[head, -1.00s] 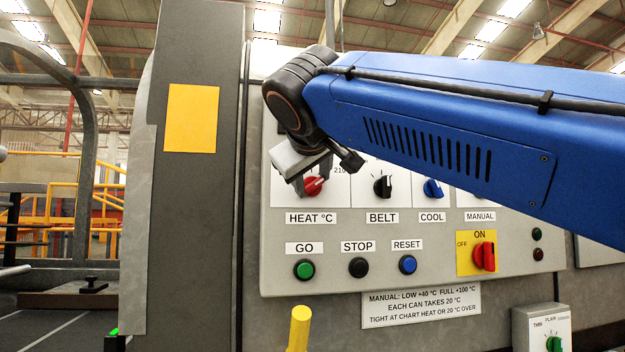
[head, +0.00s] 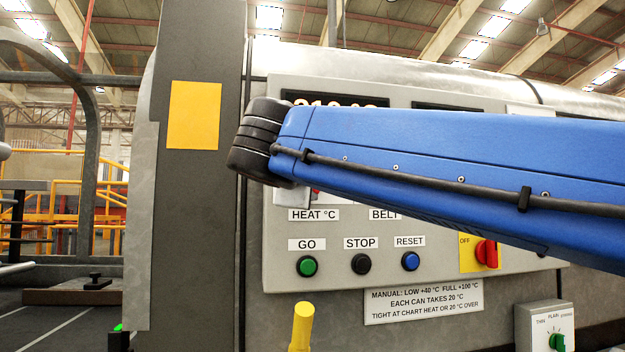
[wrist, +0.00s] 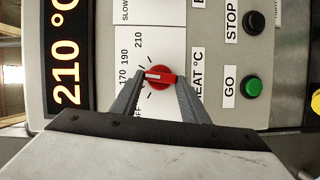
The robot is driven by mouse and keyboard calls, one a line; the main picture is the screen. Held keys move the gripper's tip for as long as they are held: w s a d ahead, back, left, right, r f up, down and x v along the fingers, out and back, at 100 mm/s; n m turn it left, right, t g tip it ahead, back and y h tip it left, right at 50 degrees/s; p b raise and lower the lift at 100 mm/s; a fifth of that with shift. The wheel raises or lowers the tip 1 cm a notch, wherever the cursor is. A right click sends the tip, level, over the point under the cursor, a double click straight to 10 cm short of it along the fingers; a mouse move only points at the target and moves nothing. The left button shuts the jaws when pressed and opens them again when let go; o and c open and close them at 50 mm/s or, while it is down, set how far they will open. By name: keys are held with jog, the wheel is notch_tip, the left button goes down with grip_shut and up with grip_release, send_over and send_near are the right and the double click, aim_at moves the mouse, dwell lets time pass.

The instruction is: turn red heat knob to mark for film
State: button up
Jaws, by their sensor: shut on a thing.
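The red heat knob (wrist: 163,84) is round with a raised grip bar and a white pointer stripe. My gripper (wrist: 159,79) is shut on it, one finger on each side, in the wrist view. The stripe points left in that view, roughly toward the 170 label (wrist: 122,76); the exact mark is hard to tell. The 190 (wrist: 124,57) and 210 (wrist: 138,40) labels sit further round the dial. The display (wrist: 66,60) reads 210 °C. In the head view my arm hides nearly all of the knob.
The green GO button (head: 307,266), black STOP button (head: 361,263) and blue RESET button (head: 410,261) sit below the knob row. A red switch on a yellow plate (head: 466,257) is to the right. A yellow post (head: 301,326) stands below the panel. My arm covers the other knobs.

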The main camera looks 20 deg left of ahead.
jog(key=shift+f+n, duration=0.15)
jog(key=shift+n, duration=0.35)
jog(key=shift+t, duration=0.3)
jog(key=o, duration=1.1)
jog(key=shift+c, duration=0.2)
jog(key=shift+s, duration=0.15)
jog(key=s+d, duration=0.2)
jog(key=s, duration=1.5)
jog(key=shift+d, duration=0.35)
